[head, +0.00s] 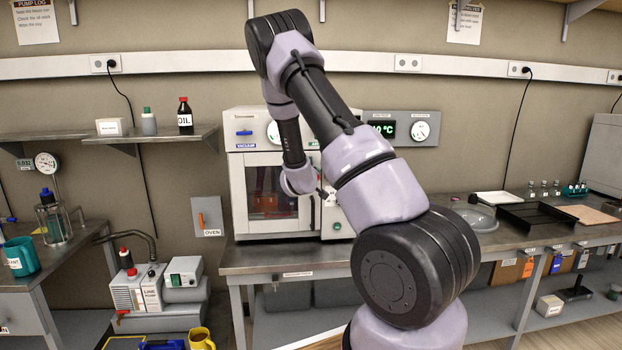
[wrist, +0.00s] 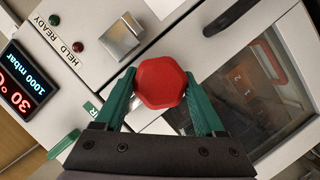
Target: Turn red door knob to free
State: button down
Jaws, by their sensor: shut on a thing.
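The red door knob (wrist: 161,88) is a six-sided red knob on the pale front of the oven, seen face-on in the wrist view. My gripper (wrist: 160,79) has its two green fingers on opposite sides of the knob and is shut on it. The vacuum oven (head: 243,175) stands on the bench in the head view, its windowed door closed or nearly so. My arm covers part of the oven's front there, and I cannot make out the knob clearly. The knob's turn position is not readable; a label beside it is mostly hidden by a finger.
Around the knob are a square metal piece (wrist: 122,42), a dark door handle (wrist: 232,16), a green handle (wrist: 64,143) and a display (wrist: 24,88) reading 30°C and 1000 mbar. A shelf (head: 150,136) with bottles is left of the oven. A black tray (head: 540,215) lies right.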

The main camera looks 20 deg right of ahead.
dwell(0.4)
grip_release()
jog(key=shift+s, duration=0.1)
jog(key=v, duration=1)
jog(key=shift+s+a, duration=0.25)
